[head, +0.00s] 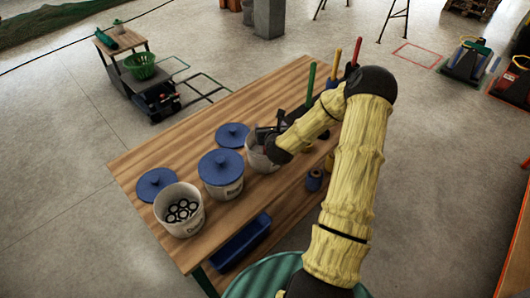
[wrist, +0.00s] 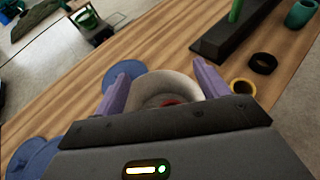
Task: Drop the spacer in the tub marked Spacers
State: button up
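My gripper (head: 265,134) is over an open pale tub (head: 260,158) on the wooden table. In the wrist view its two purple fingers (wrist: 161,76) stand wide apart, with nothing seen held between them. The same tub (wrist: 166,86) shows beyond them, with something reddish inside that is partly hidden by the gripper. This tub's label cannot be read. A lidded tub (head: 221,178) stands to its left, and an open tub (head: 180,221) of black rings stands nearest the table's left end; their labels are too small to read. I cannot tell which piece is the spacer.
Loose blue lids (head: 156,184) (head: 232,135) lie behind the tubs. A black ring (wrist: 263,63) and a yellow ring (wrist: 243,87) lie right of the gripper, near a dark base (wrist: 235,36) with a green post (head: 311,82) and a teal cup (wrist: 300,14). The table's back left is clear.

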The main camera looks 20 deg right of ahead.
jog(key=p+v, duration=1.4)
jog(key=v, duration=0.3)
jog(key=shift+s+p, duration=0.2)
jog(key=shift+p, duration=0.2)
dwell(0.3)
jog(key=shift+r, duration=0.1)
dwell(0.7)
